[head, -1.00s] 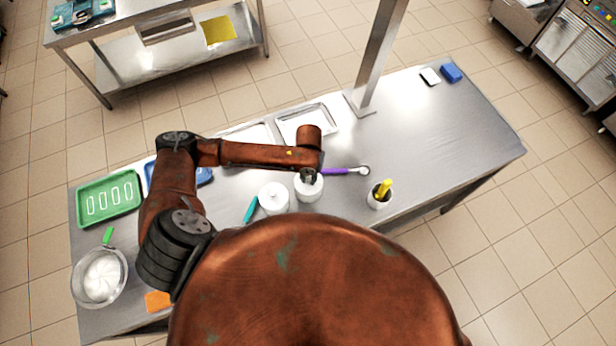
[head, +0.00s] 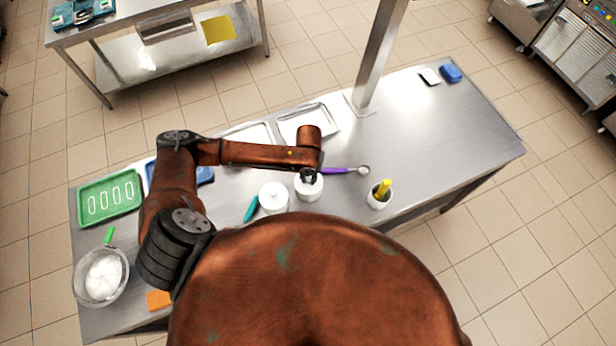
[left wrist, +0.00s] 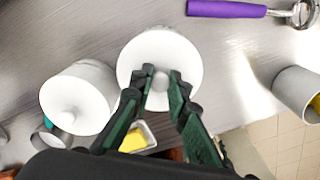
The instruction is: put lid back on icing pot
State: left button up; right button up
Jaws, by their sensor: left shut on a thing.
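My left gripper (left wrist: 160,88) is shut on the knob of a round white lid (left wrist: 135,72). In the head view the gripper (head: 308,178) is over a white pot (head: 309,194) near the front edge of the table. The lid hides most of that pot in the wrist view, so I cannot tell whether it is fully seated. A second white pot (head: 274,200) with a knobbed lid stands just left of it; it also shows in the left wrist view (left wrist: 85,95). My right gripper is not in view.
A purple-handled scoop (head: 340,170) lies close behind the pot. A white cup (head: 380,200) with a yellow item stands to the right. A teal item (head: 251,209), a green tray (head: 110,198) and a bowl (head: 100,276) are left. The table's right part is mostly clear.

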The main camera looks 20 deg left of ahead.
pick_arm(q)
jog(key=o, duration=0.9)
jog(key=shift+o, duration=0.4)
jog(key=o, duration=0.4)
jog(key=shift+c, duration=0.2)
jog(key=shift+r+p, duration=1.35)
jog(key=shift+p, duration=0.05)
jog(key=shift+r+p, duration=0.3)
jog(key=shift+r, duration=1.85)
